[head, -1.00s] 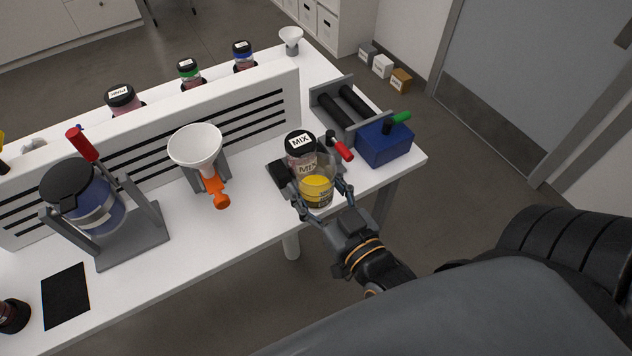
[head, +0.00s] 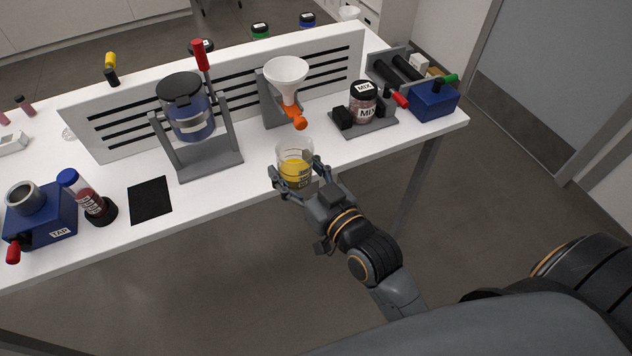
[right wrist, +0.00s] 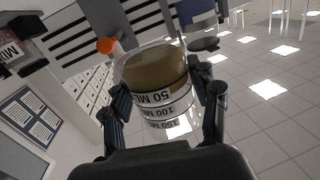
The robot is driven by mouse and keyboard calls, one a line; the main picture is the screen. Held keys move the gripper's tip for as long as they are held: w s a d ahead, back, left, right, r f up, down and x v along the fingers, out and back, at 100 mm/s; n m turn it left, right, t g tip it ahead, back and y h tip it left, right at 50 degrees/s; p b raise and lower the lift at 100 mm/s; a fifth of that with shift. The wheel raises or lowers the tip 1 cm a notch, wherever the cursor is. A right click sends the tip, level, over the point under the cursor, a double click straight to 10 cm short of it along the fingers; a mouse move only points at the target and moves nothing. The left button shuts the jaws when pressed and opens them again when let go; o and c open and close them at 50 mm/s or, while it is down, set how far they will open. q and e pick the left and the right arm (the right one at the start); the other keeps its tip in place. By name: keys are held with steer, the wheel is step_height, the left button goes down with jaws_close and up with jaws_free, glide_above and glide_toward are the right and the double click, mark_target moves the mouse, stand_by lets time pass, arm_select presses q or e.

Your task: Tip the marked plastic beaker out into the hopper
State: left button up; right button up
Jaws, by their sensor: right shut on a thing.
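The marked plastic beaker (head: 296,158) is clear, with yellow powder in its lower part, and looks about upright. My right gripper (head: 294,176) is shut around it and holds it at the table's front edge. In the right wrist view the beaker (right wrist: 156,82) sits between the fingers, with 50, 100 and 150 ML marks showing. The hopper (head: 287,76) is a white funnel on a grey stand with an orange valve (head: 299,122) below. The beaker is in front of and below this valve, apart from the funnel mouth. My left gripper is out of view.
A MIX jar (head: 363,101) stands on a grey device to the right, beside a blue box (head: 433,103). A blue drum in a grey frame (head: 210,160) stands to the left. A slotted white panel (head: 135,112) runs behind. A black mat (head: 150,200) lies at front left.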

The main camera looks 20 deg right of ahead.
arm_select(q)
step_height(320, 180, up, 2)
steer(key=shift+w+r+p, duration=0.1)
steer(key=shift+p, duration=0.9)
arm_select(e)
steer(key=w+a+r+n+y, duration=0.1)
steer(key=w+r, duration=0.3)
steer(key=w, duration=0.3)
steer(key=w+a+r+g+y, duration=0.1)
steer(key=w+r, duration=0.3)
steer(key=w, duration=0.4)
steer(key=shift+w+a+r+n+y, duration=0.2)
steer(key=shift+a+n+y, duration=0.2)
steer(key=shift+a+y, duration=0.2)
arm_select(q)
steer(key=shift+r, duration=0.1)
arm_select(e)
steer(key=shift+d, duration=0.1)
